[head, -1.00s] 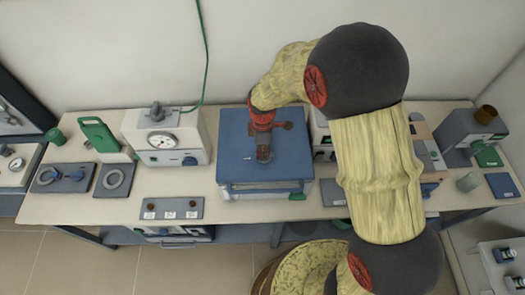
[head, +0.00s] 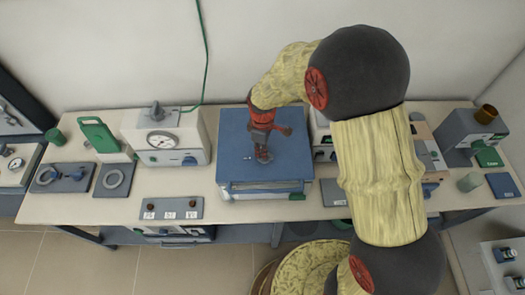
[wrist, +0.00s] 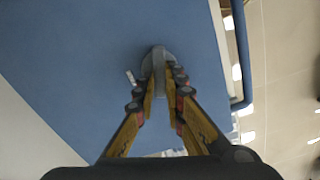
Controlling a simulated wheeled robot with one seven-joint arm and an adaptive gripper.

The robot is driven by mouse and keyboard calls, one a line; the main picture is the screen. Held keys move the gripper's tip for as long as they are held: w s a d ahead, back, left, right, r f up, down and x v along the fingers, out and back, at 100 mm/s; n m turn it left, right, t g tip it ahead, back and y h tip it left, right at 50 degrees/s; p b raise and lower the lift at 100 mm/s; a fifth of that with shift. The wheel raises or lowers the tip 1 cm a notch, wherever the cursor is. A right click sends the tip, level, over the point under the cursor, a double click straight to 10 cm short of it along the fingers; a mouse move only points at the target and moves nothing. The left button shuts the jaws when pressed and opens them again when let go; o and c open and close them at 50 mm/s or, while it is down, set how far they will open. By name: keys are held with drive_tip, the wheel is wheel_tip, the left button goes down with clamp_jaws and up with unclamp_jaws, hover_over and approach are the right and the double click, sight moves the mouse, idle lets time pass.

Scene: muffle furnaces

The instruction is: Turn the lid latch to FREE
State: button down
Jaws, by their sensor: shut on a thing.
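The blue-topped furnace (head: 285,165) stands on the bench in the middle of the head view. Its lid latch is a small grey knob that shows in the wrist view (wrist: 158,56) on the blue lid (wrist: 75,60). A short pale mark (wrist: 130,77) lies on the lid left of the latch. My gripper (wrist: 160,85) is shut on the latch, with one finger on each side of it. In the head view my gripper (head: 263,155) points down at the lid's front half and hides most of the latch. I cannot read any latch lettering.
A white box with a round gauge (head: 163,141) stands left of the furnace. A small panel with several knobs (head: 172,208) lies at the front left. A dark flat plate (head: 333,192) lies right of the furnace. My arm covers the bench to the right.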

drive_tip(key=m, duration=0.7)
drive_tip(key=shift+w+d+r, duration=0.1)
drive_tip(key=shift+w, duration=0.15)
drive_tip(key=m, duration=0.7)
drive_tip(key=shift+d, duration=0.2)
drive_tip(key=shift+b, duration=0.3)
drive_tip(key=c, duration=1.9)
unclamp_jaws()
drive_tip(key=shift+o, duration=0.3)
wheel_tip(320, 180, up, 12)
